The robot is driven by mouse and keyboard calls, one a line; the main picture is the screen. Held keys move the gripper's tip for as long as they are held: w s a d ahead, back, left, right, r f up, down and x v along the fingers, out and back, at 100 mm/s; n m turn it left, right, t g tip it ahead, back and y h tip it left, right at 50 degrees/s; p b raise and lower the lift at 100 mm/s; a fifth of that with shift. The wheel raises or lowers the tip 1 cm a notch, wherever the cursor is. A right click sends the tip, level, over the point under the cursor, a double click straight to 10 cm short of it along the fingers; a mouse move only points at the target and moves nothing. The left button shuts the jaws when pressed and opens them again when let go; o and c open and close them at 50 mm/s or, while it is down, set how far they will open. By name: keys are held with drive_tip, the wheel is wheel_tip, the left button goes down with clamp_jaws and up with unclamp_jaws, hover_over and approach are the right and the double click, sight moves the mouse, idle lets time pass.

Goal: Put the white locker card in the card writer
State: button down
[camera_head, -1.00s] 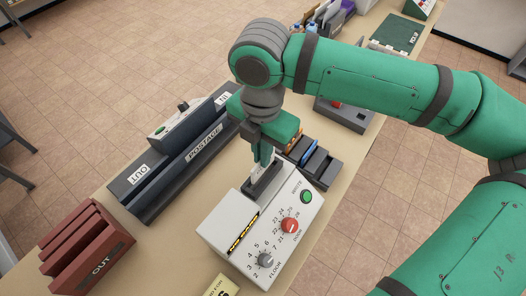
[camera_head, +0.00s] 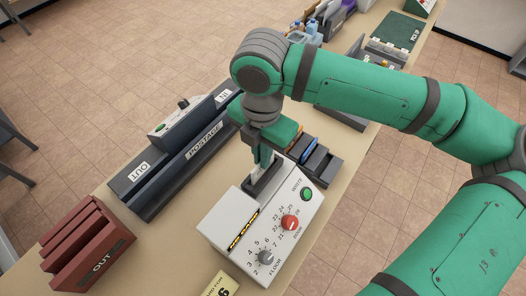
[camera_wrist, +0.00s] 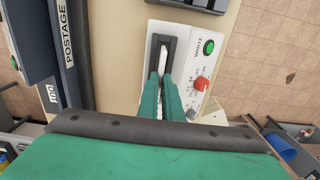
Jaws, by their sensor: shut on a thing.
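The card writer (camera_head: 232,219) is a pale box on the counter with a dark slot holder, a green WRITE button, a red DOOR knob and a grey FLOOR knob. Its small display shows yellow text that seems to read NO CARD. My gripper (camera_wrist: 161,88) is shut on the white locker card (camera_wrist: 162,52), which stands on edge between the fingers. In the wrist view the card lines up with the dark slot holder (camera_wrist: 171,48). The fingertips are right over the slot in the head view. How deep the card sits in the slot is hidden.
A dark POSTAGE machine (camera_head: 180,155) stands left of the writer. A dark rack (camera_head: 322,163) with coloured cards is just behind it. A red OUT tray (camera_head: 95,250) is at front left. A yellow-edged card stand (camera_head: 222,286) is at the front.

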drive_tip(key=shift+f, duration=0.25)
drive_tip(key=shift+f, duration=0.1)
drive_tip(key=shift+f, duration=0.5)
drive_tip(key=c, duration=1.9)
unclamp_jaws()
drive_tip(key=shift+o, duration=0.2)
drive_tip(key=shift+r, duration=3.5)
drive_tip(key=shift+f, duration=0.1)
drive_tip(key=shift+f, duration=3.4)
